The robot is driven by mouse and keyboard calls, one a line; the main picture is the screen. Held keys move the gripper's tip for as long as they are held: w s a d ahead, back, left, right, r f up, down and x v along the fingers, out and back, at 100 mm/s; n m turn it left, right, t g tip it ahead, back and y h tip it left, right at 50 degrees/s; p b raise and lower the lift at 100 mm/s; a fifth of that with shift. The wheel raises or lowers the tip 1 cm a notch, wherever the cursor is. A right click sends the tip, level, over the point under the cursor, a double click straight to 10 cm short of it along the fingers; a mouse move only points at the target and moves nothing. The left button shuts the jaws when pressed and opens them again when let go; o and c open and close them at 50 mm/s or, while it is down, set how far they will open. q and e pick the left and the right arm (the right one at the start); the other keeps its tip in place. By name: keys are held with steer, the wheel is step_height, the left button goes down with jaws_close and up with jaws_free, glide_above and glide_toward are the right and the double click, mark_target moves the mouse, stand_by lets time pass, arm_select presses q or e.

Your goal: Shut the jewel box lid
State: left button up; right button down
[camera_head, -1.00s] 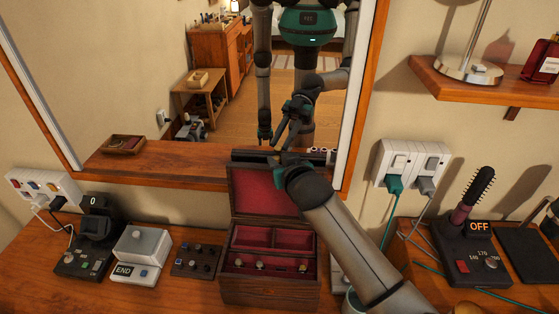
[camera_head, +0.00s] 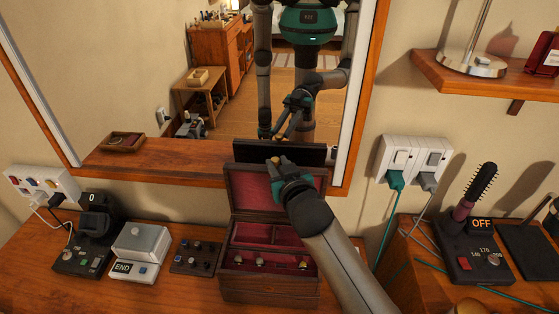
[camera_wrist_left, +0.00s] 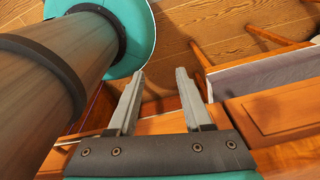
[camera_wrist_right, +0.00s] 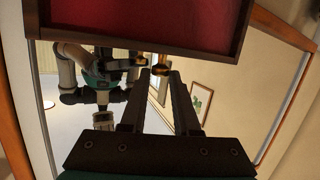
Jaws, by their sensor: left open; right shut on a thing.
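The brown wooden jewel box (camera_head: 268,290) stands on the dresser below the mirror, with red-lined compartments showing. Its lid (camera_head: 247,195) is raised at the back, red lining toward me. My right gripper (camera_head: 277,163) is at the lid's top edge. In the right wrist view, my right gripper (camera_wrist_right: 161,76) is shut on a small brass catch (camera_wrist_right: 160,63) at the edge of the lid (camera_wrist_right: 150,22). The gripper and forearm hide the lid's right part. My left gripper (camera_wrist_left: 160,80) is open and empty, seen only in its wrist view.
The mirror (camera_head: 215,115) is close behind the lid and reflects me and a dark panel, apparently the lid's back. Left of the box are a button panel (camera_head: 195,257) and a grey-topped device (camera_head: 140,243). A hairbrush stand (camera_head: 470,250) and outlets (camera_head: 410,158) are at the right.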

arm_select(q)
step_height(320, 180, down, 7)
steer(key=b, duration=0.6)
steer(key=shift+f+b, duration=0.15)
steer(key=shift+b, duration=0.25)
arm_select(e)
steer(key=s+f+n+t+y, duration=0.1)
steer(key=s+f+t, duration=0.2)
steer(key=s, duration=0.6)
steer(key=shift+s+f+t, duration=0.15)
steer(key=shift+s+t, duration=0.15)
arm_select(q)
steer(key=shift+c, duration=0.3)
arm_select(e)
steer(key=shift+f, duration=0.1)
